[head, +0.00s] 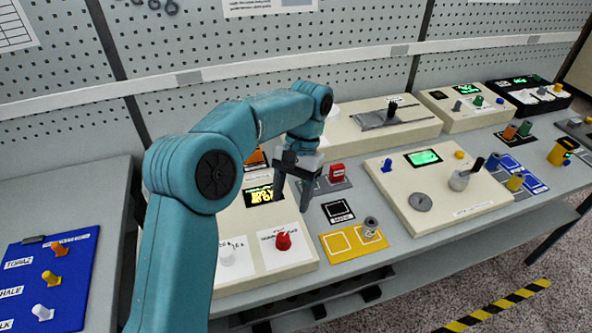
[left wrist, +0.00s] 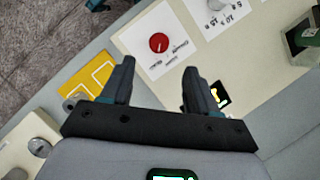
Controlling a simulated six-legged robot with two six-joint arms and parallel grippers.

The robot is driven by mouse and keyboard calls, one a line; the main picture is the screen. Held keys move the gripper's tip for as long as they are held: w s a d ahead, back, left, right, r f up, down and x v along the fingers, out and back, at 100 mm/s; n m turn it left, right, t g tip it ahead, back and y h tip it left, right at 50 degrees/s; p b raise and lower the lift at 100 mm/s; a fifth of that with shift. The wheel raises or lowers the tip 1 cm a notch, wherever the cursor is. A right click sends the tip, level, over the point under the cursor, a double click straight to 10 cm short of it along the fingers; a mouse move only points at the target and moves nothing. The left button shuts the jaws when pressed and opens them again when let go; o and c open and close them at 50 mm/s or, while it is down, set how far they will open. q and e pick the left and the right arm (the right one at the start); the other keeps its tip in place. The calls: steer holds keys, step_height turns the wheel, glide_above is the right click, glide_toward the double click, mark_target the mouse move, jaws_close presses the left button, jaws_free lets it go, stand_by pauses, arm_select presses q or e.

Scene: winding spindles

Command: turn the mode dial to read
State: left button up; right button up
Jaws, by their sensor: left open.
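My left gripper (head: 293,196) hangs over the near cream panel, fingers pointing down, open and empty. In the left wrist view the open fingers (left wrist: 157,72) frame bare space. A red knob (head: 283,241) stands upright on a white label at the panel's front; it also shows beyond the fingers in the left wrist view (left wrist: 159,43), apart from them. A white knob (head: 226,255) with number markings sits to its left. A flat grey dial (head: 421,201) lies on another cream panel to the right. The labels are too small to tell which is the mode dial. My right gripper is out of view.
A lit display (head: 263,195) is behind the red knob. A red block (head: 336,173) and a yellow mat (head: 353,244) with a grey peg (head: 370,225) are to the right. A blue board (head: 52,270) with pegs lies at far left.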

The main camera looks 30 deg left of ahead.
arm_select(q)
steer(key=p+v, duration=0.1)
steer(key=v, duration=0.5)
steer(key=shift+r, duration=0.25)
stand_by(0.3)
